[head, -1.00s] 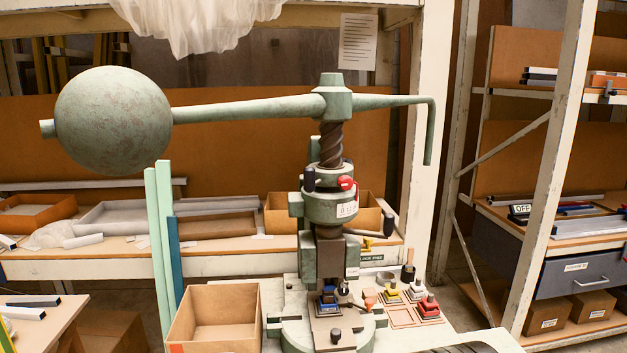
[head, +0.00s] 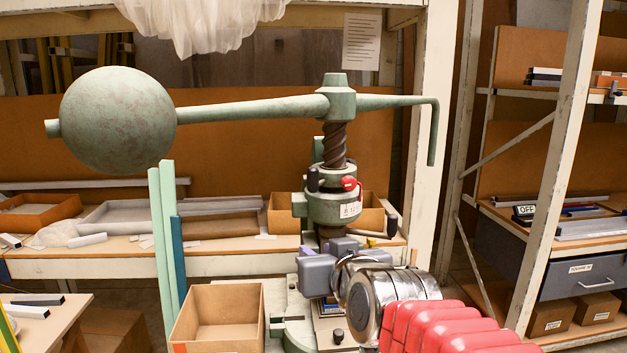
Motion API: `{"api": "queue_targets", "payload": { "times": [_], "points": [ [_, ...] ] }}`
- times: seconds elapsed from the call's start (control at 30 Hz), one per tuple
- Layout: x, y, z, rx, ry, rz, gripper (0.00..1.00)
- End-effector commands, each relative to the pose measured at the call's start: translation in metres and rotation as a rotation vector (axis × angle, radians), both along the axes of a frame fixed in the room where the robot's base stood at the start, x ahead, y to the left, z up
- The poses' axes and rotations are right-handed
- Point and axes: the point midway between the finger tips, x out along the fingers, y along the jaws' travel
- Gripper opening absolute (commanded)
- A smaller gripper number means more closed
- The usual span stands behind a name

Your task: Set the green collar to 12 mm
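The fly press's green collar (head: 336,208) sits around the dark screw (head: 335,145), below the crossarm. It has a white label (head: 350,210) whose marks are too small to read, a black knob (head: 313,179) at its left and a red lever (head: 350,184) at its upper right. My gripper (head: 325,249) is in front of the press, just below the collar in the picture. It points away from the camera; whether it touches the press, and whether its fingers are apart, I cannot tell. My wrist and red-sleeved arm hide the lower ram and much of the press bed.
A large ball weight (head: 118,120) hangs at the left end of the crossarm (head: 250,110); its right end bends down. A black-knobbed handle (head: 391,226) sticks out at the collar's lower right. An open cardboard box (head: 218,318) stands left of the base. Green posts (head: 160,240) rise behind it.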

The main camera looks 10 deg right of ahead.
Motion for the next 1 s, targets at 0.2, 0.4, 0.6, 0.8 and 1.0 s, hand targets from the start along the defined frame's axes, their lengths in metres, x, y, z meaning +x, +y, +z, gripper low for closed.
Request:
{"api": "queue_targets", "payload": {
  "times": [0.2,0.4,0.6,0.8,1.0],
  "points": [
    [0.017,-0.010,0.058,0.009,-0.199,-0.048,0.28],
    [0.019,-0.018,0.086,-0.002,-0.306,-0.076,0.28],
    [0.019,-0.019,0.089,-0.015,-0.320,-0.078,0.28],
    [0.020,-0.018,0.088,-0.014,-0.318,-0.077,0.28],
    [0.027,-0.018,0.087,-0.015,-0.315,-0.077,0.28]
  ]
}}
